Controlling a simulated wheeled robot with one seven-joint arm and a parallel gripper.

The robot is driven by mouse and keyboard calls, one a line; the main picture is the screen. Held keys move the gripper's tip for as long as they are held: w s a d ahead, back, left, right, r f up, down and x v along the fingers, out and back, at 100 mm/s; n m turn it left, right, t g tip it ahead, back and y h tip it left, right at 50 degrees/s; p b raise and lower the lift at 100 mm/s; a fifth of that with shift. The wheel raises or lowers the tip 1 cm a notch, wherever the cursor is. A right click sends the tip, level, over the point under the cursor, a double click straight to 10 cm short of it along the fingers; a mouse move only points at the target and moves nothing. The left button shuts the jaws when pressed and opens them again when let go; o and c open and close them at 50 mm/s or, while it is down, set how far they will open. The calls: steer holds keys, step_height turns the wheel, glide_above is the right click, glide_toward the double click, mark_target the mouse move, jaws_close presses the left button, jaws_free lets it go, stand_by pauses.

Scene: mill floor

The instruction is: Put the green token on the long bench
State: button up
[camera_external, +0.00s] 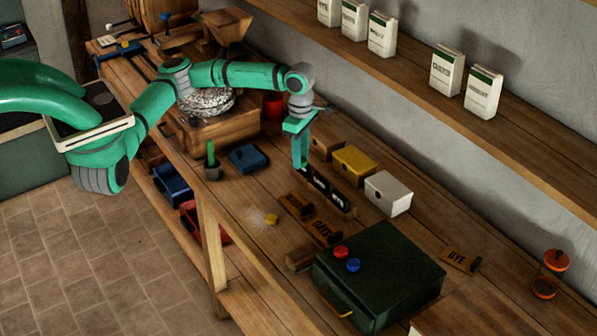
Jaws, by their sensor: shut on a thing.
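My gripper (300,163) points down over the long bench (238,192), just behind and left of a dark wooden rack (336,200). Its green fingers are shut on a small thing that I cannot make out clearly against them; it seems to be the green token. No green token shows anywhere else. A yellow token (271,220) lies on the bench near a pale powdery patch. A red token (341,252) and a blue token (353,265) sit on top of a dark green box (385,265).
A yellow box (354,165) and a white box (387,193) stand behind the rack. Wooden label blocks (323,232) lie before it. A shelf (480,115) overhangs the back. Bench around the yellow token is mostly clear.

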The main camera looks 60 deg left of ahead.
steer(key=s+a+f+n, duration=0.1)
steer(key=a+f+n, duration=0.1)
steer(key=a, duration=0.8)
steer(key=s+a+f+n, duration=0.1)
steer(key=a+f, duration=0.1)
steer(key=a, duration=0.7)
glide_above(289, 158)
steer(key=f, duration=0.8)
steer(key=shift+s+f, duration=0.3)
steer(key=shift+f, duration=0.1)
steer(key=shift+w+f, duration=0.25)
steer(key=shift+f, duration=0.05)
steer(key=shift+a+f, duration=0.1)
steer(key=shift+f, duration=1.5)
steer(key=shift+f, duration=0.1)
steer(key=o, duration=1.1)
